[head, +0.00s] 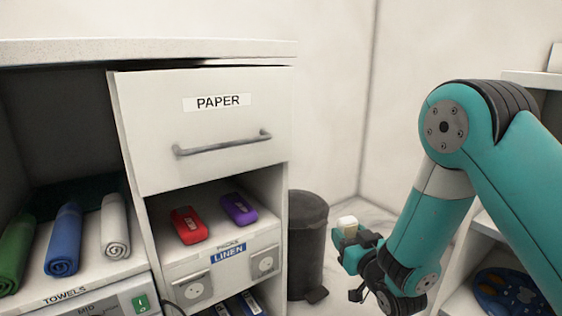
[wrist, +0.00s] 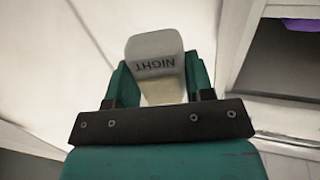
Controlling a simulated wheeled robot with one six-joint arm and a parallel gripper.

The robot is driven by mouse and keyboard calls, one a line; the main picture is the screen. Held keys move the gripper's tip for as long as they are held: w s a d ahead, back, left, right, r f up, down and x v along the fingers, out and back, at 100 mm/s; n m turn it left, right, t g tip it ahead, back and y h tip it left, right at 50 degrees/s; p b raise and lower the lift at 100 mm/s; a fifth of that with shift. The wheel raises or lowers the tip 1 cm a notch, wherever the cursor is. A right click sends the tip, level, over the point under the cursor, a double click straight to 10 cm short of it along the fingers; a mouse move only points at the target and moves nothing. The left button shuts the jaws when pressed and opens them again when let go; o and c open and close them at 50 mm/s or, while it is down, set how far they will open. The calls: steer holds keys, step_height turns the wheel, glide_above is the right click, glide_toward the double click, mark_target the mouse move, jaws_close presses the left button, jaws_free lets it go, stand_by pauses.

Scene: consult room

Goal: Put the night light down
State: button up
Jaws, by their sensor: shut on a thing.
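The night light is a small white block with a pale yellowish lower part, and it shows in the head view (head: 348,224). In the wrist view the night light (wrist: 155,58) carries the word NIGHT, upside down in the picture. My gripper (head: 350,238) is shut on it, with one teal finger on each side, also seen in the wrist view (wrist: 158,82). The gripper holds it in the air, to the right of the cabinet and in front of the dark bin in the head view.
The cabinet's PAPER drawer (head: 205,130) stands slightly out. Below it, a shelf holds a red case (head: 188,225) and a purple case (head: 239,208). Two sockets (head: 265,263) flank the LINEN label. Rolled towels (head: 62,240) lie left. A dark bin (head: 307,245) stands right of the cabinet.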

steer(key=d+r+m+h+p, duration=0.2)
steer(key=d+r+h+p, duration=0.1)
steer(key=d+r+p, duration=0.3)
steer(key=d+r+m+h+p, duration=0.1)
steer(key=d+r+h+p, duration=0.2)
steer(key=d, duration=0.6)
step_height(320, 180, up, 37)
steer(key=p, duration=3.7)
steer(key=s+f, duration=0.5)
steer(key=f, duration=0.7)
steer(key=shift+s+a+f+t+y, duration=0.15)
steer(key=shift+s+a+t+y, duration=0.25)
steer(key=shift+d, duration=0.1)
